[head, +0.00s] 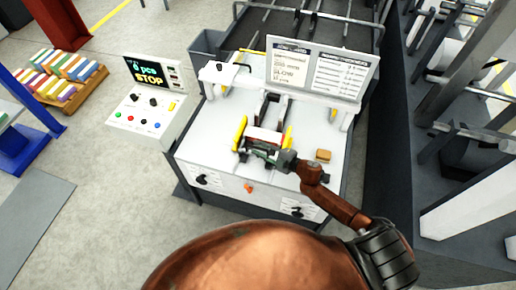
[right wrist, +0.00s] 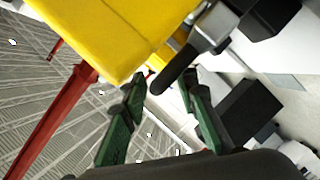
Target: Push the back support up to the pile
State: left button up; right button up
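A small pile (head: 266,134) of flat white and reddish pieces lies on the white machine table, between two yellow side guides (head: 240,132). A dark track (head: 269,108) runs behind it. I cannot tell for sure which part is the back support. My right gripper (head: 258,154) is low at the near side of the pile. In the right wrist view, the green fingers of the right gripper (right wrist: 164,80) are apart, with a dark rounded lever (right wrist: 182,72) on a grey clamp between their tips; firm contact is not visible. A yellow guide (right wrist: 105,35) is close by. My left gripper is out of view.
A control panel (head: 146,108) with a display reading STOP stands left of the table. A white sign board (head: 320,70) rises behind the pile. A small tan block (head: 323,155) lies to the right. Dark machine frames line the right side.

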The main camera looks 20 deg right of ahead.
jog(key=v, duration=1.1)
jog(key=shift+s, duration=0.2)
jog(key=shift+d, duration=0.1)
